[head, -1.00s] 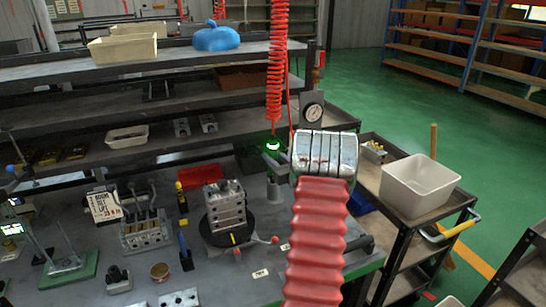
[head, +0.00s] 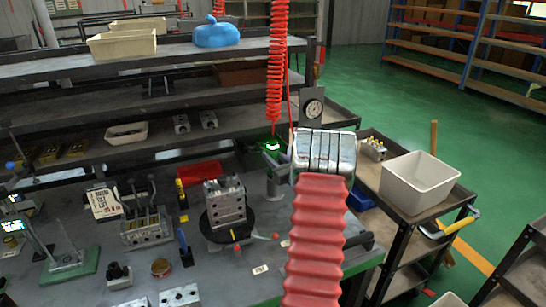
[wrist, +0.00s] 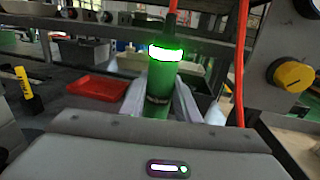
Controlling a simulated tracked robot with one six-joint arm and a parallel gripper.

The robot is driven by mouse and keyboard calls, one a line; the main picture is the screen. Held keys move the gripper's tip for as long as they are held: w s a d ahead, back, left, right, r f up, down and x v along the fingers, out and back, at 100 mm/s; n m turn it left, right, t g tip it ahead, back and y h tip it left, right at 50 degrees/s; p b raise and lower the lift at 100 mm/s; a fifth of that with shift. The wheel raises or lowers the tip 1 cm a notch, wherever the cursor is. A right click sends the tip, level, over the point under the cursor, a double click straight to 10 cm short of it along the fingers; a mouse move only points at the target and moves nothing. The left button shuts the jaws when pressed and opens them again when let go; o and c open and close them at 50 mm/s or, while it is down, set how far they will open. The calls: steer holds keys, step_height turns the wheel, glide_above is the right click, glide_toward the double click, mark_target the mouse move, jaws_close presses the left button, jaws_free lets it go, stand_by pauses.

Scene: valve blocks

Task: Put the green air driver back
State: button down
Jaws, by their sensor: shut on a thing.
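The green air driver (wrist: 160,75) stands near upright in the wrist view, with a bright glowing band near its top. My gripper (wrist: 158,102) is shut on it, with a pale finger on each side of its body. In the head view the glowing band of the driver (head: 273,146) shows just left of my silver wrist, below the coiled red hose (head: 277,75). My wrist and arm hide most of my gripper there. A grey post (head: 274,186) stands just below the driver. I cannot tell whether the driver touches it. The driver's lower end is hidden in the wrist view.
A pressure gauge (head: 313,108) on a plate is close behind my wrist. A valve block (head: 225,202) on a round black base and a red tray (head: 200,173) are to the left on the bench. A white bin (head: 418,182) sits on the cart at right.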

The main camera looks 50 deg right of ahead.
steer(key=shift+f, duration=0.35)
stand_by(0.4)
steer(key=c, duration=1.6)
jaws_free()
steer(key=o, duration=0.3)
steer(key=shift+f, duration=0.1)
steer(key=shift+o, duration=0.2)
steer(key=shift+f, duration=0.1)
steer(key=v, duration=1.4)
steer(key=shift+w+d, duration=0.1)
steer(key=shift+d, duration=0.05)
